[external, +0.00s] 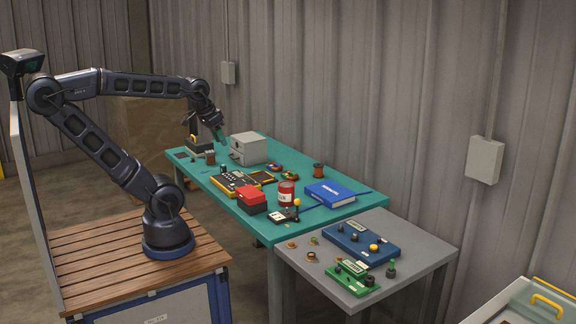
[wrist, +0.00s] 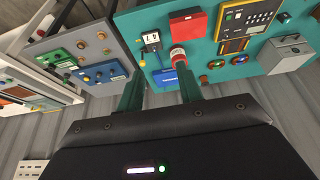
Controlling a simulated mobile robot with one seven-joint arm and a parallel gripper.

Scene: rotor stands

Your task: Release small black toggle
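My gripper (external: 217,134) hangs over the far part of the teal table, well away from the grey table. In the wrist view its two green fingers (wrist: 158,88) are apart with nothing held between them. On the grey table, a blue stand (external: 382,238) carries dark knobs and a yellow knob, and a green stand (external: 361,289) carries small dark parts. Both show small in the wrist view, the blue stand (wrist: 109,78) and the green stand (wrist: 53,58). Small black parts are on both stands; I cannot tell which one is the toggle, nor its position.
The teal table (external: 335,208) holds a red box (external: 251,201), a red-and-white can (external: 286,193), a blue book (external: 330,193), a yellow-edged panel (external: 236,184) and a grey box (external: 249,149). The grey table (external: 418,246) has bare room at its right. A ribbed wall runs behind.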

